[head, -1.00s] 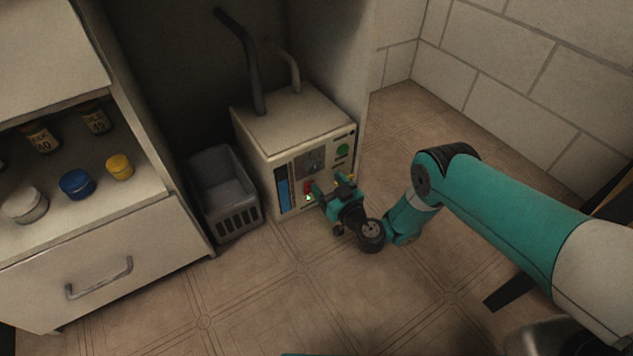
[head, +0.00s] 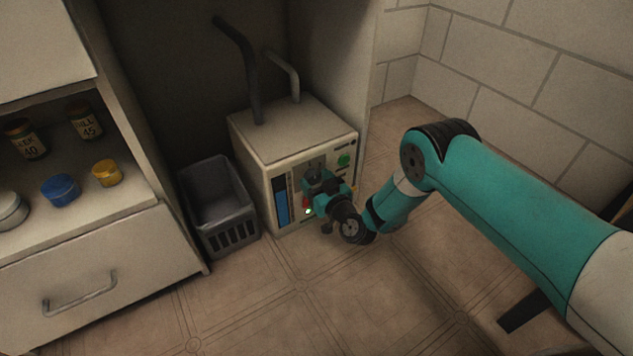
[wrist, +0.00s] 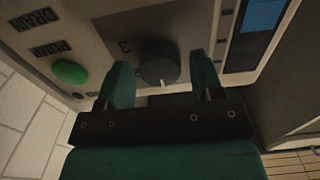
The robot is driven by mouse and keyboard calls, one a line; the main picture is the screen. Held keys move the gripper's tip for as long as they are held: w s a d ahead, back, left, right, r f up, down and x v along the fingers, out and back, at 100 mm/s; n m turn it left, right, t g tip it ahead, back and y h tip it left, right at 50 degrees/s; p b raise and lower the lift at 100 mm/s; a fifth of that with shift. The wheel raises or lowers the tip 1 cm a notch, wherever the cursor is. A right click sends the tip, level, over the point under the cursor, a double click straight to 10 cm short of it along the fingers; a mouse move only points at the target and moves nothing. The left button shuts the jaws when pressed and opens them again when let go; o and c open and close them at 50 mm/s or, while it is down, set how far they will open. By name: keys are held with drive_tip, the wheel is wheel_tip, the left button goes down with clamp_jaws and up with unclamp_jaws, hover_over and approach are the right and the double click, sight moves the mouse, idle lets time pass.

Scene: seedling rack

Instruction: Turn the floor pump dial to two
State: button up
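The floor pump (head: 290,137) is a pale box standing on the floor, with its control panel facing me. Its dial (wrist: 158,64) is a dark round knob on a grey plate. My gripper (wrist: 159,70) is open, with one finger on each side of the knob. Contact with the knob is not clear. In the head view my gripper (head: 318,182) is at the panel and hides the knob.
A green button (wrist: 70,71) sits beside the dial plate, near the "PUMP" and "DRAIN" labels. A blue strip (head: 281,202) is on the panel's other side. A grey basket (head: 222,205) stands left of the pump. The floor in front is clear.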

drive_tip(key=c, duration=0.7)
drive_tip(key=shift+m, duration=0.4)
drive_tip(key=m+p, duration=0.1)
drive_tip(key=m, duration=0.3)
drive_tip(key=shift+m, duration=0.4)
drive_tip(key=m, duration=0.6)
drive_tip(key=o, duration=1)
drive_tip(key=shift+c, duration=0.2)
